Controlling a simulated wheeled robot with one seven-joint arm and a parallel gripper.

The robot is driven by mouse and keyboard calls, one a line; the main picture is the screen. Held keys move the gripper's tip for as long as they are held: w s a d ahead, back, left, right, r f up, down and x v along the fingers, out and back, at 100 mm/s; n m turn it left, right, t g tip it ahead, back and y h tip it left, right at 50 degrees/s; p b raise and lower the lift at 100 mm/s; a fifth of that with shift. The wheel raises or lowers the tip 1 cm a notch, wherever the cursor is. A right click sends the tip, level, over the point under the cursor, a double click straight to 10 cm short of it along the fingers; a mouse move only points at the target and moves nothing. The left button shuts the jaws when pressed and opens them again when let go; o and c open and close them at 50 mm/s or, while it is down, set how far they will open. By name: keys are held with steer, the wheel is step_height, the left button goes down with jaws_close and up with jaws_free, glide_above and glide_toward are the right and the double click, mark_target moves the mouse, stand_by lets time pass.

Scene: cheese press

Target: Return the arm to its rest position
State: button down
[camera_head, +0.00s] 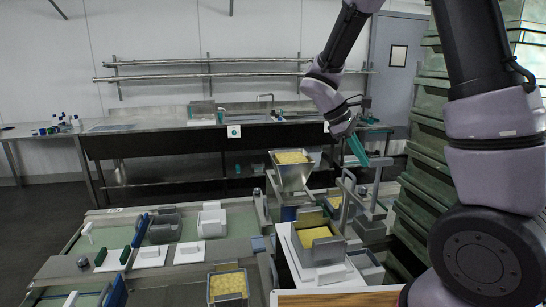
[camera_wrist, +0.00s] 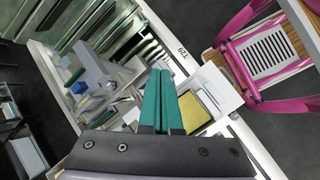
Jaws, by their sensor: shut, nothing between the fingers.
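My arm reaches from the right side of the head view up and over towards the middle. My gripper (camera_head: 357,150) hangs above the right side of the work line, its teal fingers pointing down. In the wrist view the two teal fingers of my gripper (camera_wrist: 160,74) lie together, with nothing between them. The fingers are apart from the grey mold with yellow contents (camera_head: 318,236) and from the metal hopper with yellow contents (camera_head: 291,158), which stand lower and to the left. A yellow surface (camera_wrist: 194,112) shows beside the fingers in the wrist view.
Stacked green crates (camera_head: 420,165) stand close to the right of my gripper. Metal uprights (camera_head: 347,205) rise below it. A pink frame (camera_wrist: 232,62) shows in the wrist view. Space above the left conveyor is free.

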steer(key=s+r+m+t+y, duration=0.8)
steer(key=s+r+m, duration=0.7)
steer(key=r, duration=0.2)
steer(key=shift+a+r+y, duration=0.2)
steer(key=shift+y, duration=0.1)
